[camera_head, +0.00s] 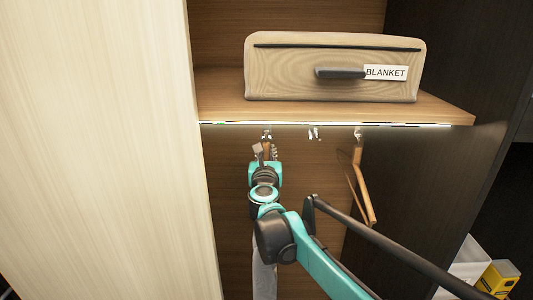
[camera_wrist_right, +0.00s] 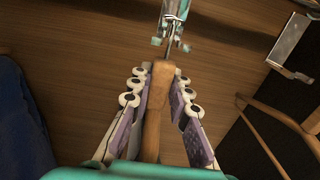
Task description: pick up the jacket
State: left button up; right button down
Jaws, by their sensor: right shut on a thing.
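My right gripper (camera_head: 265,153) is up under the shelf at the left hook. In the right wrist view its fingers (camera_wrist_right: 157,105) are shut on the neck of a wooden hanger (camera_wrist_right: 154,110). The hanger's metal stem runs up to a hook fitting (camera_wrist_right: 172,15). Dark blue cloth (camera_wrist_right: 18,120), likely the jacket, shows at the left edge of the right wrist view. In the head view a strip of greyish cloth (camera_head: 263,282) hangs below my right arm; most of it is hidden by the arm. My left gripper is not in view.
A shelf (camera_head: 440,108) above the gripper carries a beige box (camera_head: 290,75) labelled BLANKET. An empty wooden hanger (camera_head: 361,185) hangs from the right hook, and the middle hook (camera_head: 314,133) is bare. A pale panel (camera_head: 100,150) stands close on the left. A yellow box (camera_head: 497,279) is at lower right.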

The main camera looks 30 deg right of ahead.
jog(key=b+v, duration=0.1)
jog(key=v, duration=1.5)
jog(key=shift+s, duration=0.2)
jog(key=p+v, duration=0.4)
jog(key=v, duration=0.3)
dwell(1.0)
